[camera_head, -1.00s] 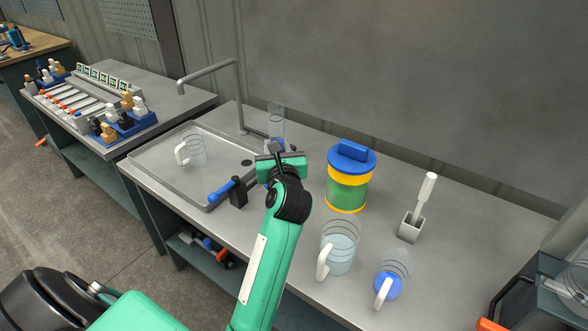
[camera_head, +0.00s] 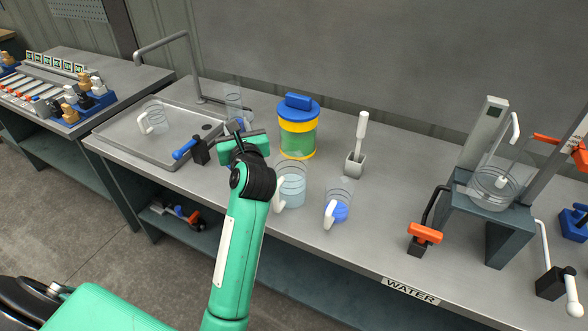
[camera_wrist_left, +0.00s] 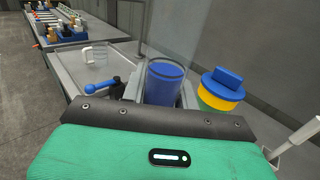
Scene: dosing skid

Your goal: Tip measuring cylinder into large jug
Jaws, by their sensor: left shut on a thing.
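The measuring cylinder (camera_head: 233,103) is clear and stands about upright beyond my left gripper (camera_head: 240,138), which is shut on it. In the left wrist view the cylinder (camera_wrist_left: 166,82) sits between the two fingers of the gripper (camera_wrist_left: 162,92) and looks blue inside. In the head view its lower part is hidden by the gripper. A large clear jug (camera_head: 293,186) with a white handle and pale liquid stands on the bench, right of the gripper and apart from it. A smaller jug (camera_head: 338,210) with blue contents stands to its right. My right gripper is not in view.
A blue-lidded tub (camera_head: 298,128) with green contents stands behind the large jug. A brush holder (camera_head: 355,163) is to its right. A sink (camera_head: 125,140) with another jug (camera_head: 154,118) lies left, beside a blue-handled valve (camera_head: 190,150). A stand (camera_head: 490,215) holds a clear vessel at right.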

